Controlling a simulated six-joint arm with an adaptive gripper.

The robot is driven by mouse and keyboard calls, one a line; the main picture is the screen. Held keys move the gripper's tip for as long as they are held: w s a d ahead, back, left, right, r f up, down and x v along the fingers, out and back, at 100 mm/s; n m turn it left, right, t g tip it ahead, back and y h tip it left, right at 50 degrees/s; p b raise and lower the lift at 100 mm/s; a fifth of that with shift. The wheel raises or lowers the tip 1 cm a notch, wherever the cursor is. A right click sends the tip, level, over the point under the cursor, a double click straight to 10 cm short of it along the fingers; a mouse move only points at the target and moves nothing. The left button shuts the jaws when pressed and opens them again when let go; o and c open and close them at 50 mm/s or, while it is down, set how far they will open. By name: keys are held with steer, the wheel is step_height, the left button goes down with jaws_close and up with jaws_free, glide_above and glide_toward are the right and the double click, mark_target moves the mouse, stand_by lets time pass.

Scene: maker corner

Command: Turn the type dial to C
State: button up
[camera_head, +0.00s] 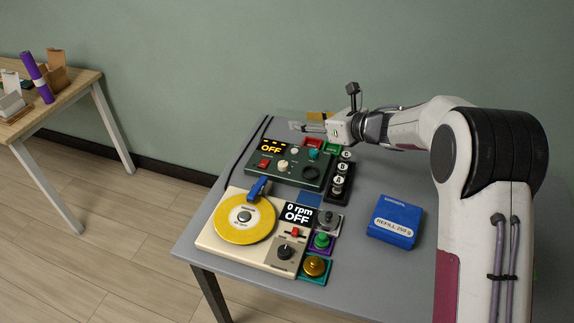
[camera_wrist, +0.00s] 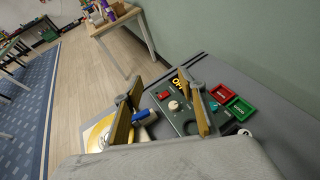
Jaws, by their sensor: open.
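A dark green control box (camera_head: 262,172) stands at the back of the grey table, with a lit display reading OFF (camera_head: 271,148). On its face are a cream knob (camera_head: 282,165), a red switch (camera_head: 264,163), a teal knob (camera_head: 314,154) and a black ring-like part (camera_head: 311,172). The dial lettering is too small to read, so I cannot tell which one is the type dial. My gripper (camera_head: 300,126) is open and empty, above and behind the box. In the wrist view its fingers (camera_wrist: 160,107) stand apart, with the cream knob (camera_wrist: 174,105) between them in the picture.
A cream turntable unit with a yellow disc (camera_head: 234,222) stands in front. A black rack (camera_head: 337,189) of lettered items, red (camera_head: 312,142) and green (camera_head: 332,148) trays, colored buttons and a blue refill pack (camera_head: 396,222) are nearby. The right front of the table is clear.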

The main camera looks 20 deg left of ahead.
glide_toward(284, 164)
steer(key=shift+w+a+f, duration=0.15)
steer(key=shift+a+f, duration=0.1)
steer(key=shift+a, duration=0.1)
stand_by(0.4)
steer(key=shift+x, duration=3.85)
steer(key=c, duration=1.1)
